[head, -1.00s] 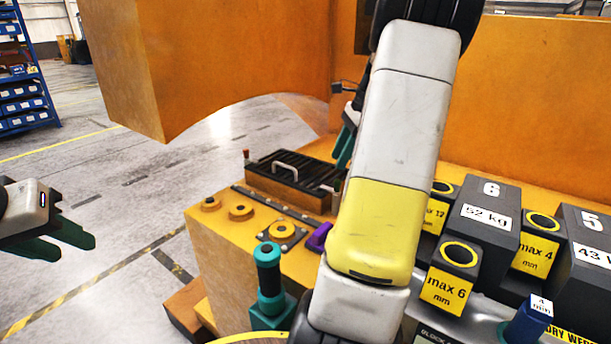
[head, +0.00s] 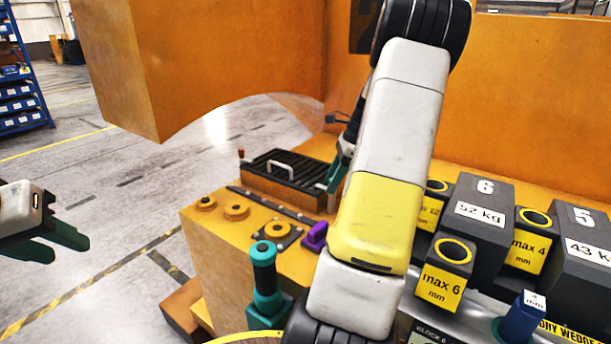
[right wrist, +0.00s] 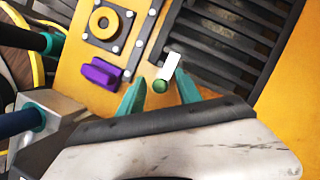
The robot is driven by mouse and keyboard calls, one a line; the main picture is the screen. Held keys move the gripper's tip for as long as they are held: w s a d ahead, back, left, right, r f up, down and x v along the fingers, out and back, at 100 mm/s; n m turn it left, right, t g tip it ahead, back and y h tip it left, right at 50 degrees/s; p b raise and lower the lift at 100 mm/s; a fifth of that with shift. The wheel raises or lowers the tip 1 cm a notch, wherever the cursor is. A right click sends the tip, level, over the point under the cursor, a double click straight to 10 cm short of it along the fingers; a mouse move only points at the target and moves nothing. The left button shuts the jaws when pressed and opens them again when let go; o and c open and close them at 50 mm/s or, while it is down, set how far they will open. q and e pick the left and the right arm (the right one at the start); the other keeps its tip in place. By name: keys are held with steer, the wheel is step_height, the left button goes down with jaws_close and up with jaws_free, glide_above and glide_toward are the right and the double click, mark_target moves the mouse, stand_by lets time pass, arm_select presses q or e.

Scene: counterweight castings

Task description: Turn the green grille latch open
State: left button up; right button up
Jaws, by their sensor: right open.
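The green latch (right wrist: 160,86) has a round green hub and a white bar (right wrist: 169,66), seen in the right wrist view beside the dark slatted grille (right wrist: 232,38). My right gripper (right wrist: 160,90) is open, its teal fingers on either side of the green hub; I cannot tell if they touch it. In the head view the right gripper (head: 337,178) is at the right end of the grille (head: 284,178), partly behind my forearm, and the latch is hidden. My left gripper (head: 52,240) is open and empty at the far left, away from the orange block.
A purple knob (right wrist: 100,74) and an orange ring (right wrist: 104,22) sit near the latch. A teal-handled tool (head: 265,275) stands at the block's front. Black weights (head: 483,215) and yellow-labelled gauge blocks (head: 446,275) crowd the right. Open floor lies left.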

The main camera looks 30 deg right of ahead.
jaws_close()
steer(key=n+g, duration=0.1)
steer(key=n, duration=0.3)
steer(key=shift+w+n+g+y, duration=0.1)
steer(key=shift+n+g+y, duration=0.2)
steer(key=shift+n+g, duration=0.1)
steer(key=n+g, duration=0.1)
steer(key=n, duration=0.3)
steer(key=shift+g, duration=0.3)
steer(key=n, duration=0.2)
steer(key=n+g+h, duration=0.1)
steer(key=n, duration=0.2)
steer(key=shift+r+g, duration=0.1)
steer(key=shift+g, duration=0.2)
steer(key=shift+n+g+h, duration=0.5)
steer(key=shift+n+h, duration=0.3)
steer(key=shift+n, duration=1.3)
